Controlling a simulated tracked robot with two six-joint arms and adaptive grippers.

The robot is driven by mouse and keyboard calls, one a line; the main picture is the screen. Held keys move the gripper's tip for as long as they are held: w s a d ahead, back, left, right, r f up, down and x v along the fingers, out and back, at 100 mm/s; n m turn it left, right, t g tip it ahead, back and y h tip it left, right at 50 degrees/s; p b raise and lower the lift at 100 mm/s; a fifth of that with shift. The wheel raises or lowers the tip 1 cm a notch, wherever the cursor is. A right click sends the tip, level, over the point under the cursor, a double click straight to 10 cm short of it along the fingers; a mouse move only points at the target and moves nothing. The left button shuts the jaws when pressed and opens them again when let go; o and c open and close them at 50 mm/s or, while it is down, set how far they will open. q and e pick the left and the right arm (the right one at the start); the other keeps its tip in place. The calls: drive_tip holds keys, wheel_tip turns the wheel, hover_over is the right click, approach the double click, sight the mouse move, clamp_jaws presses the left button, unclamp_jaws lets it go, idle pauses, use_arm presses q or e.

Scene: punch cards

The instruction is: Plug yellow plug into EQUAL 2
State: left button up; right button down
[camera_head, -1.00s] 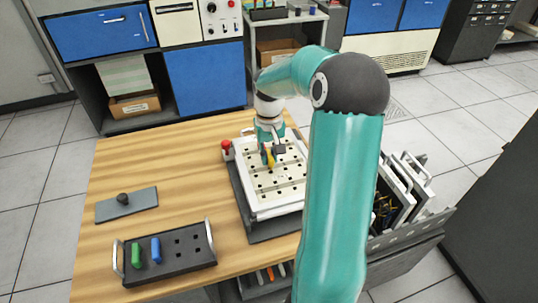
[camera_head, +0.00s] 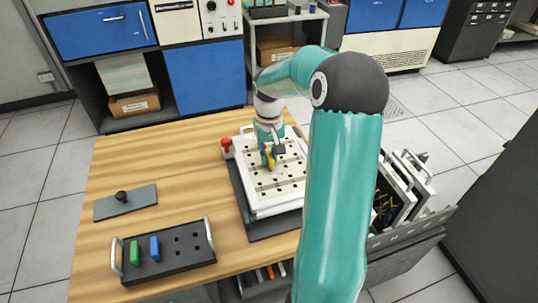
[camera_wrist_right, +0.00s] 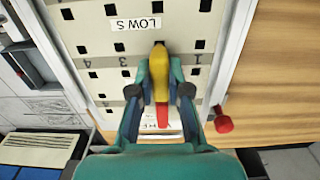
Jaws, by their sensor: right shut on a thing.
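The yellow plug (camera_head: 271,158) is between the fingers of my right gripper (camera_head: 272,152), above the white panel (camera_head: 262,208) with square holes. In the right wrist view, my right gripper (camera_wrist_right: 160,92) is shut on the yellow plug (camera_wrist_right: 159,70), which has a red part (camera_wrist_right: 162,115) towards the wrist. The plug's upper end lies near the row marked 1 and 3, beneath a label reading "LOW S". Another label is mostly hidden by the gripper. I cannot read "EQUAL", nor tell whether the plug touches the panel. My left gripper is not in view.
A black holder (camera_head: 170,262) with a green plug (camera_head: 135,252) and a blue plug (camera_head: 155,248) stands front left. A grey plate (camera_head: 108,206) with a dark knob lies behind it. A red knob (camera_head: 225,143) stands at the panel's corner. Bare wood lies left of the panel.

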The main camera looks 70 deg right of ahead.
sight(269, 154)
drive_tip(key=shift+f+b, duration=0.6)
drive_tip(key=shift+f, duration=0.2)
idle(0.6)
drive_tip(key=c, duration=1)
unclamp_jaws()
drive_tip(key=shift+c, duration=0.2)
wheel_tip(269, 154, up, 12)
drive_tip(key=shift+f, duration=0.1)
